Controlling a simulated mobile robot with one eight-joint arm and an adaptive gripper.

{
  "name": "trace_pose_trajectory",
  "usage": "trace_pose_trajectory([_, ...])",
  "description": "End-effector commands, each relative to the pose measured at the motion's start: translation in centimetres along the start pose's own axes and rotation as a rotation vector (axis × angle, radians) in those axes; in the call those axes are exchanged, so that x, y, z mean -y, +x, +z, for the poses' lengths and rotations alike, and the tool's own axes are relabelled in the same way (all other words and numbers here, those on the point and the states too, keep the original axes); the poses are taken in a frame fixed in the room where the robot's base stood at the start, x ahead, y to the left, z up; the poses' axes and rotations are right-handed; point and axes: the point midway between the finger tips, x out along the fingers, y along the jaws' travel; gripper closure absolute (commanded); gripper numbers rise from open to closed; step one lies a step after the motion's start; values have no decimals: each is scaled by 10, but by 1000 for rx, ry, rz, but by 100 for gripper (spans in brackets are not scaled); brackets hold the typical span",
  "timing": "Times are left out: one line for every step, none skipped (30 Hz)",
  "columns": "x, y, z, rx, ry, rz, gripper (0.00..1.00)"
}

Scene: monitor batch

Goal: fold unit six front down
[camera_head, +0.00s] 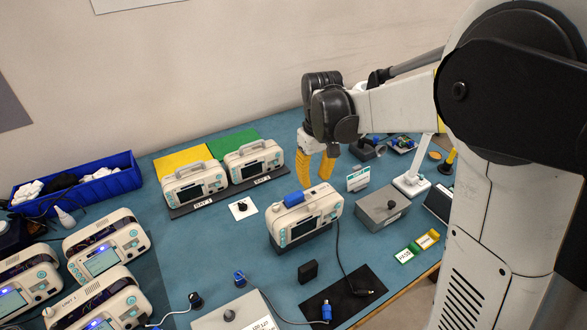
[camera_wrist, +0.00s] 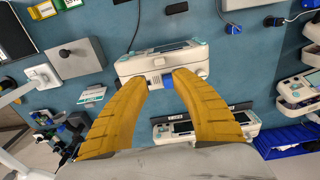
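A white monitor unit (camera_head: 306,219) stands upright in the middle of the blue table, its dark screen facing the front. A blue piece (camera_head: 294,199) sits at its top left. I cannot read a number on this unit. In the wrist view the unit (camera_wrist: 162,62) lies just beyond the fingertips, with the blue piece (camera_wrist: 168,81) showing between them. My gripper (camera_head: 315,182) has yellow fingers spread apart and empty. It hangs above and behind the unit's top; contact is not visible. The open fingers also fill the wrist view (camera_wrist: 162,82).
Two similar monitors (camera_head: 194,187) stand on a labelled dark base at back left. Several more (camera_head: 106,250) stand at front left, near a blue bin (camera_head: 85,190). A grey box (camera_head: 383,207) is close on the right. A black cable (camera_head: 341,262) runs in front to a black mat (camera_head: 345,298).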

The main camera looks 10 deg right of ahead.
Motion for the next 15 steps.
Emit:
trace_pose_trajectory([-2,4,-6,15,-9,-5,69])
trace_pose_trajectory([-2,8,-8,24,-13,-7,69])
trace_pose_trajectory([-3,11,-10,33,-17,-10,69])
trace_pose_trajectory([-3,13,-11,37,-20,-11,69])
trace_pose_trajectory([-3,15,-12,40,-21,-12,69])
trace_pose_trajectory([-3,18,-12,43,-23,-13,69])
trace_pose_trajectory([-3,21,-12,45,-24,-14,69])
trace_pose_trajectory([-3,25,-12,45,-24,-14,69])
trace_pose_trajectory([-3,30,-12,45,-24,-14,69])
trace_pose_trajectory([-3,35,-11,45,-24,-14,69])
trace_pose_trajectory([-3,40,-11,44,-24,-14,69])
trace_pose_trajectory([-3,48,-11,44,-23,-14,69])
trace_pose_trajectory([-3,55,-11,44,-23,-14,69])
trace_pose_trajectory([-3,61,-10,44,-23,-13,69])
trace_pose_trajectory([-3,70,-10,44,-23,-13,69])
